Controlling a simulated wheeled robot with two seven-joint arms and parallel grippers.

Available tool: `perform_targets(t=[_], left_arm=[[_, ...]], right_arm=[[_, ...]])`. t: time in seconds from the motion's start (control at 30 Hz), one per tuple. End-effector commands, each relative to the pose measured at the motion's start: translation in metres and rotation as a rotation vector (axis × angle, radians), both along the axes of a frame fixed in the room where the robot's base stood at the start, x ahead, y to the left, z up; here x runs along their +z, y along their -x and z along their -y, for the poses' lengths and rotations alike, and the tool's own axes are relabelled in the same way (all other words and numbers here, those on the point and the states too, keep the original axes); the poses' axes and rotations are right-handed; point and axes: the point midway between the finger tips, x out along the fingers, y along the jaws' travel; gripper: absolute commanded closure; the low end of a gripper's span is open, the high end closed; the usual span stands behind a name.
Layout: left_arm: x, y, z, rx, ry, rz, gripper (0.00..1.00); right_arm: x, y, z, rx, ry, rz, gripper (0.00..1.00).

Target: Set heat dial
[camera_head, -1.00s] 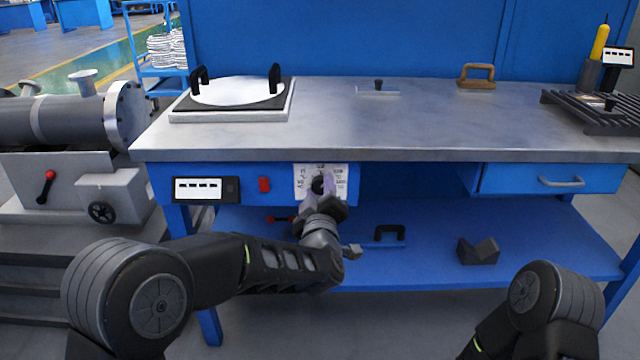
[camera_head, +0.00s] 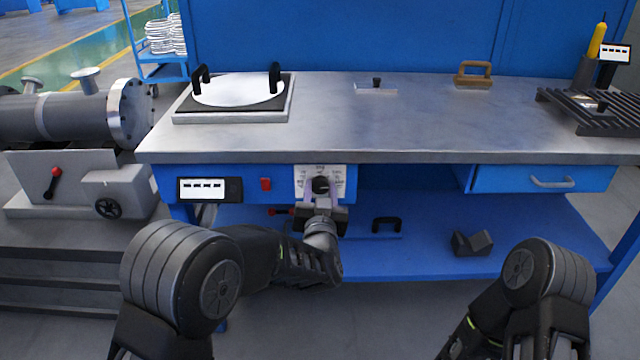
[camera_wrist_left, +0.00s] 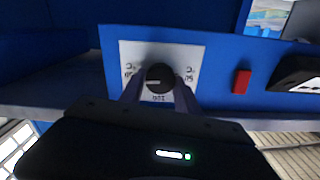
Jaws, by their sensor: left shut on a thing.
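The heat dial (camera_head: 320,184) is a round black knob on a white marked plate (camera_head: 337,172) on the blue front panel under the worktop. In the left wrist view the dial (camera_wrist_left: 159,79) shows a light pointer line towards the left of the picture, and the plate (camera_wrist_left: 190,57) has printed marks around it. My left gripper (camera_head: 321,190) is at the dial, with its fingers on either side of the knob, shut on it. The fingers also show in the left wrist view (camera_wrist_left: 159,92). My right gripper is not in view; only part of that arm shows at the lower right.
A red switch (camera_head: 265,184) and a display box (camera_head: 209,189) sit left of the dial. The worktop edge (camera_head: 400,157) overhangs the panel. A drawer (camera_head: 540,180) is at the right. The lower shelf holds a black handle (camera_head: 387,224) and a dark block (camera_head: 472,243).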

Motion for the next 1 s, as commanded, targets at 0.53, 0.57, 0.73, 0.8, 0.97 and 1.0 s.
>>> perform_targets(t=[0.53,0.57,0.73,0.8,0.97,1.0], left_arm=[[-0.003,0.001,0.001,-0.002,-0.267,-0.005,1.0],[-0.003,0.001,0.001,-0.002,-0.269,-0.005,1.0],[-0.003,0.001,0.001,-0.002,-0.274,-0.005,1.0],[-0.003,0.001,0.001,-0.002,-0.274,-0.005,1.0],[-0.003,0.001,0.001,-0.002,-0.273,-0.005,0.6],[-0.003,0.001,0.001,-0.002,-0.273,-0.005,0.57]], right_arm=[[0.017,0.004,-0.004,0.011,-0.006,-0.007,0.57],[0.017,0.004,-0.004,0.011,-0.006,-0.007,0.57],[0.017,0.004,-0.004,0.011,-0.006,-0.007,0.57],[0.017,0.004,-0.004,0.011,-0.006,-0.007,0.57],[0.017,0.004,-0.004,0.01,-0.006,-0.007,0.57],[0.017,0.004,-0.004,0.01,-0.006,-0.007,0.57]])
